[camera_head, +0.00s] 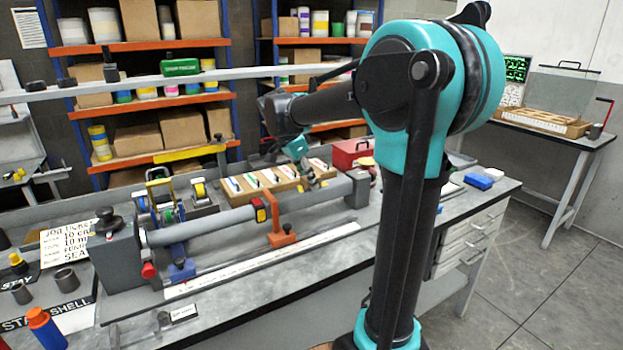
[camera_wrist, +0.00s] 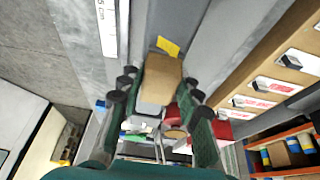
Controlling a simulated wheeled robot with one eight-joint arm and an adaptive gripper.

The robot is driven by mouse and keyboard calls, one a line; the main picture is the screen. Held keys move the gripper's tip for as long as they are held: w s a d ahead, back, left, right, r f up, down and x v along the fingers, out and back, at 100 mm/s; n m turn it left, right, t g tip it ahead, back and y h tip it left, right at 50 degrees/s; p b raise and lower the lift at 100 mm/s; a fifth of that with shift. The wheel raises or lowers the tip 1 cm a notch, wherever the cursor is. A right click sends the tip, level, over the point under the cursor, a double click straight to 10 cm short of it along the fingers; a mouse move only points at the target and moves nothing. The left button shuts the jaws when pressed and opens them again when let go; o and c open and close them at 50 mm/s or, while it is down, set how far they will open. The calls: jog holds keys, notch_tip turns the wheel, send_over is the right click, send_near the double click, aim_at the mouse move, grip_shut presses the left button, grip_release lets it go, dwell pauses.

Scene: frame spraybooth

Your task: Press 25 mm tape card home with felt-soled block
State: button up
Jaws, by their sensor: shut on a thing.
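In the wrist view my gripper (camera_wrist: 160,92) has one dark finger on each side of a tan block (camera_wrist: 161,80), and it is shut on this block. The block's underside and any felt sole are hidden. A small yellow piece (camera_wrist: 168,46) shows just past the block's end; I cannot tell whether they touch. A wooden tray (camera_wrist: 262,58) with cards in separate slots lies to the right, some with red print (camera_wrist: 275,86). In the head view my gripper (camera_head: 297,150) is low over the bench, by the right end of the tray. I cannot tell which card is the 25 mm one.
A grey tube (camera_head: 225,217) in clamps runs along the bench (camera_head: 330,258), with an orange stand (camera_head: 282,236) in front. A red box (camera_head: 350,152) stands behind right of the tray. Blue blocks (camera_head: 480,181) lie at the right end. The front right bench is mostly clear.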

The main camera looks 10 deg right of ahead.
aim_at(324, 184)
jog(key=shift+s+a+f, duration=0.1)
jog(key=shift+s+a, duration=0.15)
jog(key=shift+a, duration=0.45)
jog(key=shift+s+a+f, duration=0.1)
jog(key=shift+s+a, duration=0.1)
jog(key=shift+a, duration=0.45)
jog(key=shift+w+d+r, duration=0.1)
jog(key=shift+w+d, duration=0.2)
jog(key=shift+d, duration=0.55)
jog(key=shift+w+d+r, duration=0.1)
jog(key=shift+w+d, duration=0.15)
jog(key=shift+d, duration=0.6)
jog(key=shift+w+d+f, duration=0.1)
jog(key=shift+w+d, duration=0.15)
jog(key=shift+d, duration=0.6)
jog(key=shift+w+d+f, duration=0.1)
jog(key=shift+w+d, duration=0.15)
jog(key=shift+d, duration=0.55)
notch_tip(324, 184, up, 7)
